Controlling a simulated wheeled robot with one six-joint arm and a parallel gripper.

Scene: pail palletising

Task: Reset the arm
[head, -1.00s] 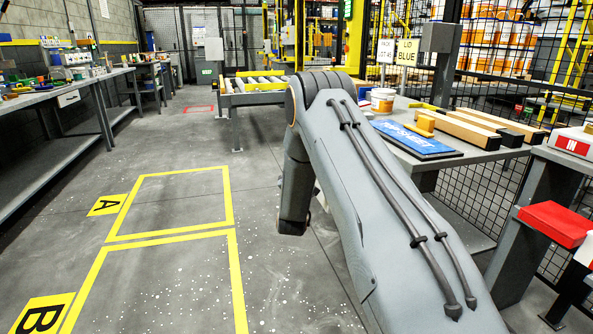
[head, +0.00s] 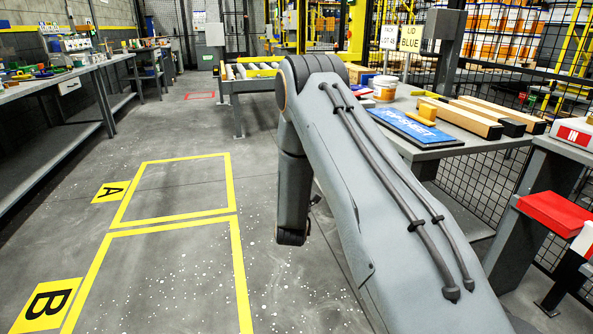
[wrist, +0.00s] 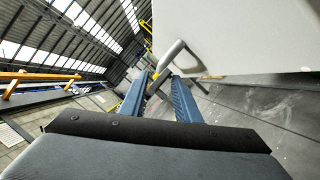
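My grey arm (head: 345,190) fills the middle of the head view, its elbow raised and its far link hanging down over the floor. My gripper is hidden behind the arm there. In the wrist view my gripper (wrist: 160,80) shows two blue fingers standing apart with nothing held between them. A grey bar and a large pale panel (wrist: 235,35) lie beyond the fingertips; I cannot tell what they belong to.
Yellow floor squares marked A (head: 111,191) and B (head: 46,304) lie empty at left. A workbench (head: 60,90) runs along the left wall. A roller conveyor (head: 238,83) is behind.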

